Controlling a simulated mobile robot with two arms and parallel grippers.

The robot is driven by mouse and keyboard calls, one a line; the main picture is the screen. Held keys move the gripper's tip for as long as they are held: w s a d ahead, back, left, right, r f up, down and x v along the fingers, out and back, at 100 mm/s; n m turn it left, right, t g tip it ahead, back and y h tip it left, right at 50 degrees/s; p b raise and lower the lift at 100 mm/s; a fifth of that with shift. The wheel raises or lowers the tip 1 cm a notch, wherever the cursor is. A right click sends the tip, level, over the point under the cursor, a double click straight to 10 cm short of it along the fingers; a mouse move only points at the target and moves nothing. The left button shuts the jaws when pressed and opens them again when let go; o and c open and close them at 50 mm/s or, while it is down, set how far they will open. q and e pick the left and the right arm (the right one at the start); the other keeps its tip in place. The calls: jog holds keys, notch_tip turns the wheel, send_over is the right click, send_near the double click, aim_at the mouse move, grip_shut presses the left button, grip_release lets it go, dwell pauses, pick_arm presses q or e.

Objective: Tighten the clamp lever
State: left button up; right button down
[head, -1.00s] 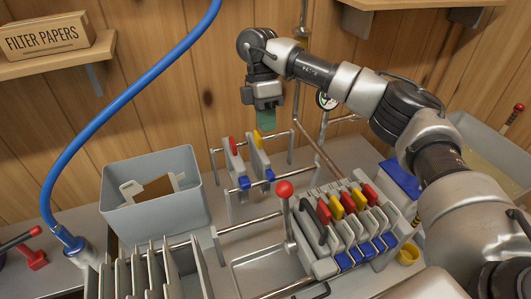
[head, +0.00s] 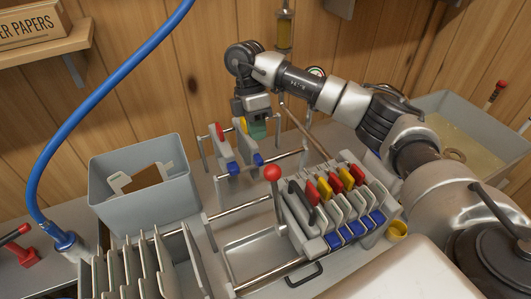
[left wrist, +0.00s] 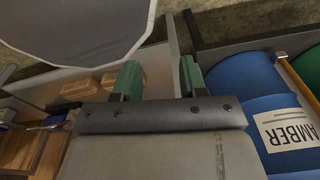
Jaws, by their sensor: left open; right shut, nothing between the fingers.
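The clamp lever shows in the head view as a metal lever with a red ball knob (head: 272,173). It stands upright at the left end of the filter press plates (head: 340,208), which have red and yellow tabs and blue feet. My right gripper (head: 257,130) has green fingertips and is shut and empty. It hangs above and behind the lever, apart from it, close to the plates on the rear rails. My left gripper (left wrist: 160,80) shows only in the left wrist view. It is open, with no lever between its green fingers.
Two plates (head: 225,150) hang on the rear rails. A grey bin (head: 145,205) stands at left, with a rack of pale plates (head: 135,272) in front. A blue hose (head: 50,135) crosses the left side. In the left wrist view, a blue container labelled AMBER (left wrist: 262,100) is at right.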

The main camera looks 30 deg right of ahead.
pick_arm(q)
jog(key=shift+s+a+r+p, duration=0.1)
jog(key=shift+s+r+p, duration=0.2)
jog(key=shift+r+p, duration=0.35)
jog(key=shift+s+r+p, duration=0.3)
jog(key=shift+r+p, duration=0.25)
jog(key=shift+p, duration=0.05)
pick_arm(e)
jog(key=s+f, duration=0.3)
jog(key=s, duration=0.2)
jog(key=shift+a+f, duration=0.2)
jog(key=shift+a, duration=0.1)
jog(key=shift+d, duration=0.1)
